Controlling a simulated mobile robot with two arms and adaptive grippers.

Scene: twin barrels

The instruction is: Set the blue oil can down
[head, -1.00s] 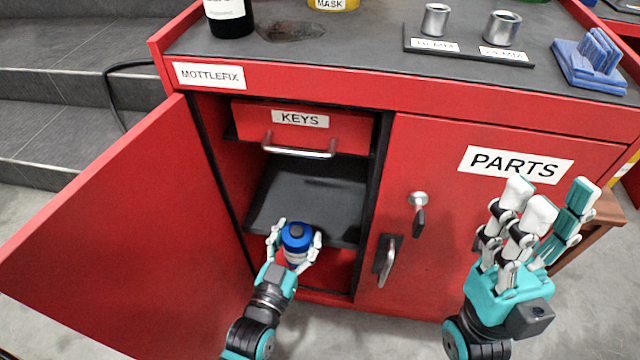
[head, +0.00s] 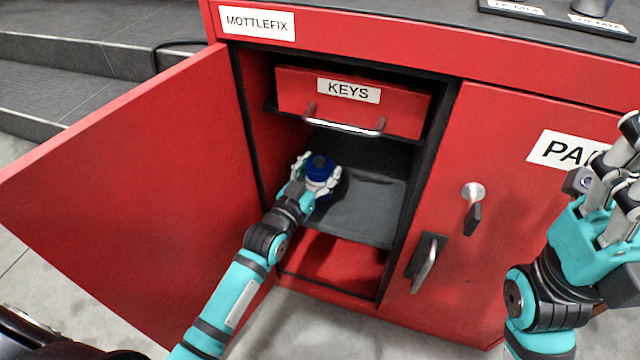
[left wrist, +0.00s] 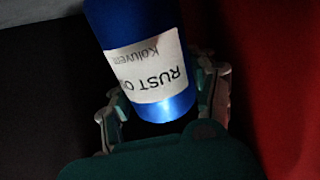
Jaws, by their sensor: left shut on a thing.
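The blue oil can (head: 320,166) is in my left gripper (head: 318,180), inside the open left compartment of the red cabinet, over the dark shelf (head: 365,205) below the drawer. In the left wrist view the blue can (left wrist: 175,108) has a white label reading "RUST O…" and "Koluvem", with gripper fingers on both sides. I cannot tell whether its base touches the shelf. My right gripper (head: 618,180) is at the right edge, partly cut off, fingers pointing up, nothing seen in it.
The KEYS drawer (head: 350,100) with its bar handle is closely above the can. The open red door (head: 130,200) stands at left. The closed PARTS door (head: 530,220) is at right. The shelf's right part is clear. A lower red compartment (head: 335,265) is below.

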